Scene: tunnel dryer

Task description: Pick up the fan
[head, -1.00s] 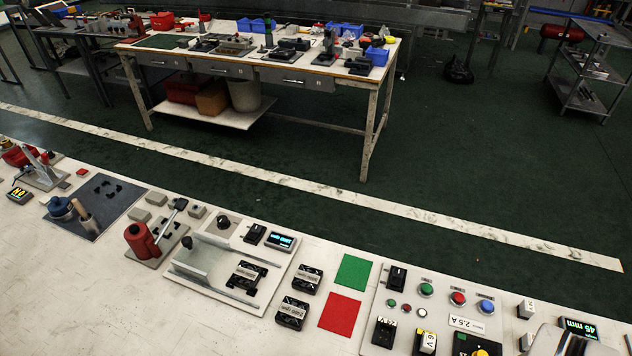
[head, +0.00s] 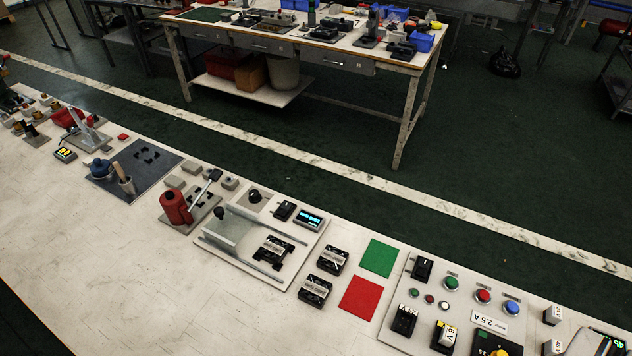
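Three small black square units with pale labels, which look like fans, are in the head view. One fan (head: 275,249) sits on the white tunnel rig (head: 222,262), between its rails. A second fan (head: 333,260) lies on the bench just right of the rig. A third fan (head: 315,291) lies close in front of the second. Their label text is too small to read surely. My gripper is not in view.
A green square (head: 379,257) and a red square (head: 361,298) lie right of the loose fans. A control panel (head: 403,287) with buttons is further right. A red bottle-like object (head: 175,207) stands left of the rig. The bench front (head: 150,290) is clear.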

